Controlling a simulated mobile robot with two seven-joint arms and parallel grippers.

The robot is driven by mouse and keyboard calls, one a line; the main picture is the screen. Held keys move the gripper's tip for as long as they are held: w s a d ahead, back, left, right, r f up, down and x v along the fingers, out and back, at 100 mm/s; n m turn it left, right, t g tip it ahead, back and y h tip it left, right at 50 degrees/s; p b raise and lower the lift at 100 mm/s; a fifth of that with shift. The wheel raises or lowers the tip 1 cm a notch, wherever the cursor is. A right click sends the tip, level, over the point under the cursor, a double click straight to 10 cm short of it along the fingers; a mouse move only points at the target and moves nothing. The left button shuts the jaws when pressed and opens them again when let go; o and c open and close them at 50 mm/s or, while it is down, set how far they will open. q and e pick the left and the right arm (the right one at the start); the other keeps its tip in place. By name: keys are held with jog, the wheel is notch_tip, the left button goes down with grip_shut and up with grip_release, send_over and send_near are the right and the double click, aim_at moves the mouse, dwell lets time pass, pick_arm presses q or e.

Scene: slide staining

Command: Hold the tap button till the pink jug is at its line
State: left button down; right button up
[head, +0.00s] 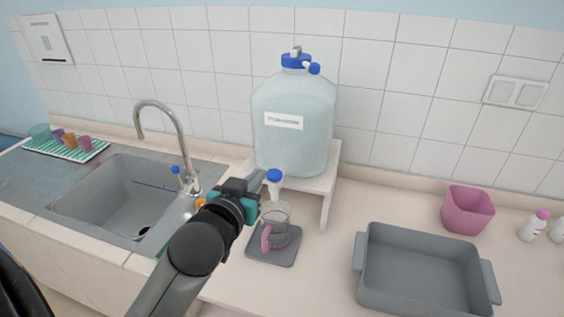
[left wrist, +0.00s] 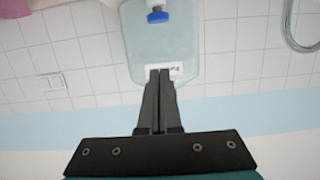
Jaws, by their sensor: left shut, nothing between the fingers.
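The clear jug with a pink handle (head: 267,238) stands upright on a dark grey pad (head: 285,256), below the tap of the big water container (head: 293,118). The water level and line in it are too small to make out. The blue tap button (head: 274,175) tops the white tap; it also shows in the left wrist view (left wrist: 157,16). My left gripper (head: 259,177) is shut and empty, its fingertips close to the left of the button. I cannot tell whether they touch it. In the left wrist view the closed fingers (left wrist: 160,72) overlap the container's label.
The container stands on a pale raised stand (head: 322,183). A sink (head: 110,195) with a curved faucet (head: 165,108) is at left. A grey tray (head: 425,273), a pink tub (head: 467,210) and small bottles (head: 533,226) are at right. Coloured cups stand at far left.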

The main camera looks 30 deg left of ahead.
pick_arm(q)
jog(key=shift+s, duration=0.15)
send_over(272, 174)
jog(key=s+d, duration=0.1)
jog(key=s, duration=0.1)
notch_tip(272, 174, down, 2)
notch_tip(272, 174, down, 3)
jog(key=shift+f, duration=0.65)
jog(key=shift+d, duration=0.1)
